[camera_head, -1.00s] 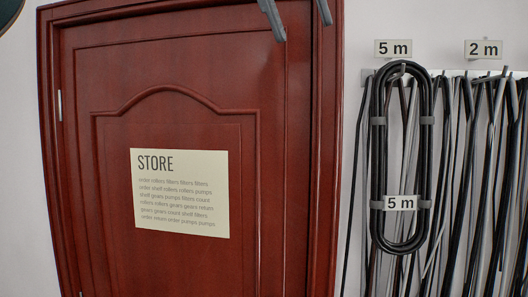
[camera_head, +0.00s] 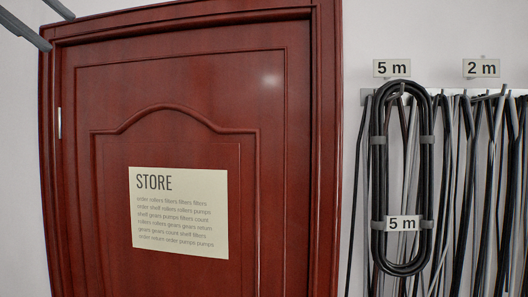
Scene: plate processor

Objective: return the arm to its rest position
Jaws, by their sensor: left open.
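My left gripper (camera_head: 59,31) shows at the top left corner of the head view. Its two grey fingers are apart, with nothing between them. The fingers stand in front of the white wall and the upper left corner of the door frame. The rest of the left arm is out of the picture. My right gripper is not in view.
A dark red door (camera_head: 200,80) with a cream STORE sign (camera_head: 178,212) fills the left and middle. At right, a coiled black cable (camera_head: 378,165) tagged 5 m hangs on a rail among several loose cables (camera_head: 490,190), under 5 m and 2 m labels.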

